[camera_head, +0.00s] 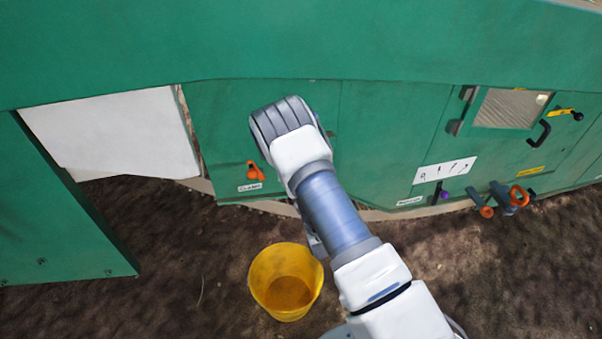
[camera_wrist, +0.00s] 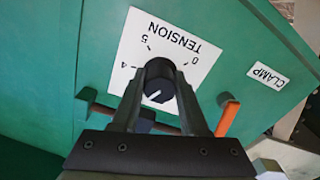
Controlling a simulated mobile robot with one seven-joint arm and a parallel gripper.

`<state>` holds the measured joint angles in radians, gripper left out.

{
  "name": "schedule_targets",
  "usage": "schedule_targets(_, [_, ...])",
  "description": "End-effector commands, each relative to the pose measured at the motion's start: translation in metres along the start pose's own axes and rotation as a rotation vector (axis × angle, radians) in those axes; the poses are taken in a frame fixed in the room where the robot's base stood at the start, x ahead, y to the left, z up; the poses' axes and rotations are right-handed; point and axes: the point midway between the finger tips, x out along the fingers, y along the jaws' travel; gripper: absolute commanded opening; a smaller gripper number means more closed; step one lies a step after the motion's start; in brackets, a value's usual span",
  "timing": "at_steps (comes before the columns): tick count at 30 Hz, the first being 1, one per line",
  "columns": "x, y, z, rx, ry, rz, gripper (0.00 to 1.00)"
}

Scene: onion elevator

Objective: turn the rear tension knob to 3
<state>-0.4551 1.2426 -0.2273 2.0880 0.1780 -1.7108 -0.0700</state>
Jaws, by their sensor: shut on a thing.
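The tension knob (camera_wrist: 158,82) is round and black with a white pointer line, and sits on a white plate (camera_wrist: 185,75) printed TENSION, upside down in the wrist view. The digits 0, 5 and 4 show around it; the other marks are hidden by my fingers. The pointer line slants to the lower left in that view, toward my left finger; which digit it meets is hidden. My gripper (camera_wrist: 160,76) is shut on the knob, one finger on each side. In the head view my arm hides the knob, its plate and my fingertips.
An orange clamp lever (camera_head: 255,170) is close beside my gripper, above a CLAMP label (camera_head: 250,187). A yellow bucket (camera_head: 286,283) stands on the brown ground below my arm. Farther right on the green machine are a purple-ended lever (camera_head: 442,195), orange-and-blue valves (camera_head: 505,197) and a black handle (camera_head: 540,133).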

Motion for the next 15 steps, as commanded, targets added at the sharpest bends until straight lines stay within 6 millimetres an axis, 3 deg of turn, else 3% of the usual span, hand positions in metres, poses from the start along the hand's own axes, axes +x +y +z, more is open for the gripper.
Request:
schedule_targets(8, [0.0009, 0.0007, -0.0009, 0.0, 0.002, 0.002, 0.0])
schedule_targets(9, [0.0009, 0.0007, -0.0009, 0.0, 0.002, 0.002, 0.47])
schedule_targets(13, [0.0007, 0.0005, -0.0006, 0.0, 0.002, 0.001, 0.7])
schedule_targets(15, [0.0005, 0.0004, -0.0005, 0.0, 0.001, 0.001, 0.73])
